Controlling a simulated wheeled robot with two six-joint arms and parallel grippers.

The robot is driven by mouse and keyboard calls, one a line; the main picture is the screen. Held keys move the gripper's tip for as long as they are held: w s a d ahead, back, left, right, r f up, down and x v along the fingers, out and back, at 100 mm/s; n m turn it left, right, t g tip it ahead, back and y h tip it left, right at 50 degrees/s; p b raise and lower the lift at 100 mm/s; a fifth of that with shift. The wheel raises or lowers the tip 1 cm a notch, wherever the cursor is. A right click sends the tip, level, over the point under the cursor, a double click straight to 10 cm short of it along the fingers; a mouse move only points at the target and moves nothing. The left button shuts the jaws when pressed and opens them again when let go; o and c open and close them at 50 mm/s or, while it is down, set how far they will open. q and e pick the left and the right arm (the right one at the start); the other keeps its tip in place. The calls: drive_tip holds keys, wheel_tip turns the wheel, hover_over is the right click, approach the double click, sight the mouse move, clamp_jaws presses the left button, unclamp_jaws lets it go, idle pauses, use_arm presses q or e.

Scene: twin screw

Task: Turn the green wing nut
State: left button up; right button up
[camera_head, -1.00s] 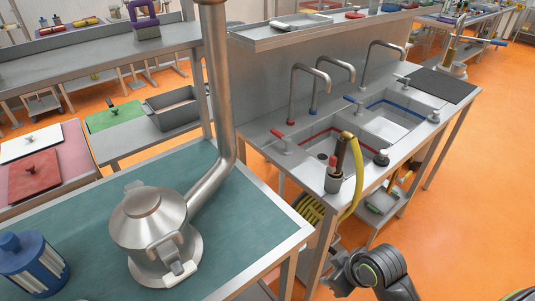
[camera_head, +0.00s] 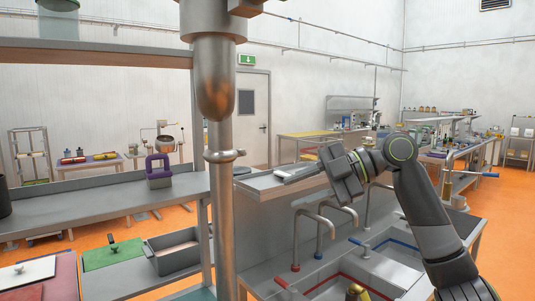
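I cannot make out a green wing nut in the head view. A thick steel pipe (camera_head: 222,100) stands upright in the foreground, with a clamp-like fitting (camera_head: 225,155) partway down. My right arm reaches up from the lower right and bends left. Its dark gripper (camera_head: 340,174) is raised in front of the sink unit's upper shelf. My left gripper is not in view.
A steel sink unit with curved taps (camera_head: 325,222) stands below my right arm. A green board (camera_head: 112,255) with a dark knob and a grey bin (camera_head: 173,250) lie at lower left. A purple object (camera_head: 158,170) stands on a bench behind.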

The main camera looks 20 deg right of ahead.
drive_tip(key=s+d+r+n+g+y, duration=0.15)
drive_tip(key=s+r+n, duration=0.35)
drive_tip(key=r, duration=0.5)
drive_tip(key=s+d+r+n+g+y, duration=0.1)
drive_tip(key=s+d+r+n+y, duration=0.1)
drive_tip(key=s+r, duration=0.6)
drive_tip(key=s+d+r+n+g+y, duration=0.15)
drive_tip(key=s+r+n, duration=0.3)
drive_tip(key=r, duration=0.65)
drive_tip(key=a+p, duration=0.2)
drive_tip(key=a, duration=0.3)
drive_tip(key=a+p, duration=0.2)
drive_tip(key=a, duration=0.3)
drive_tip(key=w+a+p, duration=0.1)
drive_tip(key=a+p, duration=0.1)
drive_tip(key=a, duration=0.4)
drive_tip(key=shift+f, duration=0.15)
drive_tip(key=shift+a+f+m, duration=0.1)
drive_tip(key=shift+a+m, duration=0.15)
drive_tip(key=shift+a, duration=0.4)
drive_tip(key=shift+c, duration=0.2)
drive_tip(key=c, duration=0.7)
drive_tip(key=shift+f, duration=0.1)
